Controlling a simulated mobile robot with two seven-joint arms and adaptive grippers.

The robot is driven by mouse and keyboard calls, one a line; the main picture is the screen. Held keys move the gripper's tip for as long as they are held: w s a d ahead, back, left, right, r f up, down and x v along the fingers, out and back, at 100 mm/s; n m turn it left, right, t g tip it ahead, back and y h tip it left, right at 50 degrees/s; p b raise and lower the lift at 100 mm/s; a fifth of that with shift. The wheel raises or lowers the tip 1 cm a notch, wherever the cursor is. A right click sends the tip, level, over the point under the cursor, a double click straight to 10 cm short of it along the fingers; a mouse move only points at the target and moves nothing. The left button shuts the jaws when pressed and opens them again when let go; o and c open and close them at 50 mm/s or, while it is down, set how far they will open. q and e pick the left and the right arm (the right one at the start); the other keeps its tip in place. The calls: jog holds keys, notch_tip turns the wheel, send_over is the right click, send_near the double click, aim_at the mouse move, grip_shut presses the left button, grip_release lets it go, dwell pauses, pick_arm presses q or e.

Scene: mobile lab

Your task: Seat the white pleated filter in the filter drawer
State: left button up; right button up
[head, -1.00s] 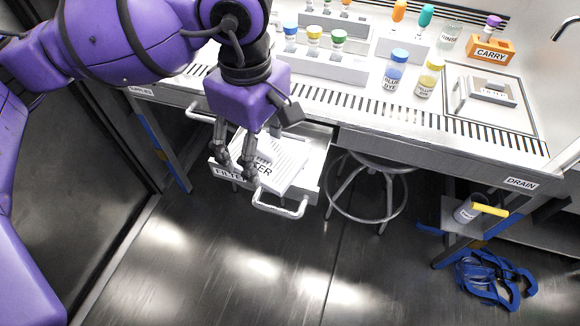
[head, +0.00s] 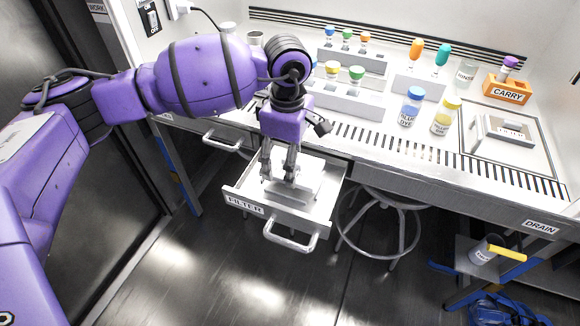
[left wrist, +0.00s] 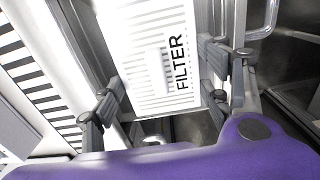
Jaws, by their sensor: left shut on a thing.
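The white pleated filter (left wrist: 148,62), marked FILTER and with a raised grip bar, lies between the fingers of my left gripper (left wrist: 163,88) in the left wrist view. In the head view, the left gripper (head: 279,178) points down over the open filter drawer (head: 246,207) and is shut on the filter (head: 306,184). The filter appears within the drawer walls; I cannot tell whether it touches the drawer floor. The fingers hide part of it. My right gripper is not in view.
The drawer's handle (head: 291,240) sticks out over the floor. A stool (head: 382,225) stands right of the drawer. The bench above holds a blue dye bottle (head: 410,107), a yellow-capped bottle (head: 446,116) and an orange CARRY holder (head: 507,91). Floor before the drawer is clear.

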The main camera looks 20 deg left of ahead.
pick_arm(q)
jog(key=shift+w+f, duration=0.35)
jog(key=shift+f, duration=0.1)
jog(key=shift+w+a+f, duration=0.1)
jog(key=shift+w+f, duration=0.05)
jog(key=shift+f, duration=1.5)
jog(key=shift+f+b, duration=0.45)
jog(key=shift+f, duration=0.2)
jog(key=o, duration=0.9)
jog(key=shift+r, duration=0.1)
jog(key=shift+r+p, duration=0.3)
jog(key=shift+r, duration=0.1)
notch_tip(320, 180, up, 12)
jog(key=shift+r, duration=0.2)
